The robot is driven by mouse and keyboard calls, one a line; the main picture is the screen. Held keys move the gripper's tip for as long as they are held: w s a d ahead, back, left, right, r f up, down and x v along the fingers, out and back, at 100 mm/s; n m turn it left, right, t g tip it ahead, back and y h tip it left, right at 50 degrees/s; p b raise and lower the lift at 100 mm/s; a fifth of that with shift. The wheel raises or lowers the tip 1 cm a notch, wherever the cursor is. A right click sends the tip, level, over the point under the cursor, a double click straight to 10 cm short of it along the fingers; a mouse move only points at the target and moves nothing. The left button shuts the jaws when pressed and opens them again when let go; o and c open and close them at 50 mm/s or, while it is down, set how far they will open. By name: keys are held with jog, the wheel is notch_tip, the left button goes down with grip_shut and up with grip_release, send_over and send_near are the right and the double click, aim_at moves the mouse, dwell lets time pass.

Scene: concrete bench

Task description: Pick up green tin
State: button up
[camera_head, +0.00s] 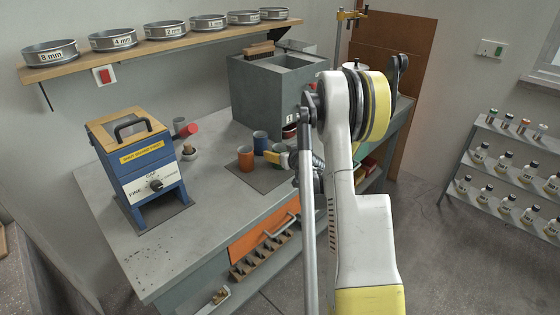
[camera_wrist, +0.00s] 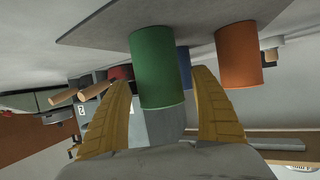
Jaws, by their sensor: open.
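The green tin (camera_wrist: 158,62) stands in the wrist view, which looks upside down, between my two yellow fingers with a gap on each side. In the head view the green tin (camera_head: 280,148) is partly hidden by my gripper and arm. My gripper (camera_wrist: 162,76) is open, its fingertips on either side of the tin's near end; I cannot tell how deep the tin sits between them. In the head view my gripper (camera_head: 272,156) is low over the bench mat, right of the orange tin.
An orange tin (camera_head: 245,158) and a blue tin (camera_head: 260,141) stand close by on the dark mat (camera_head: 262,180). A grey open box (camera_head: 258,95) is behind. A blue machine (camera_head: 140,165) stands on the left. The bench front (camera_head: 180,240) is clear.

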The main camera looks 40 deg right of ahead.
jog(key=shift+c, duration=0.2)
jog(key=c, duration=1.5)
jog(key=shift+o, duration=0.2)
jog(key=shift+r, duration=0.1)
jog(key=s+d+r+p, duration=0.6)
jog(key=s+d+r, duration=0.2)
jog(key=r, duration=0.2)
jog(key=shift+d+r+p, duration=0.3)
jog(key=shift+r, duration=0.05)
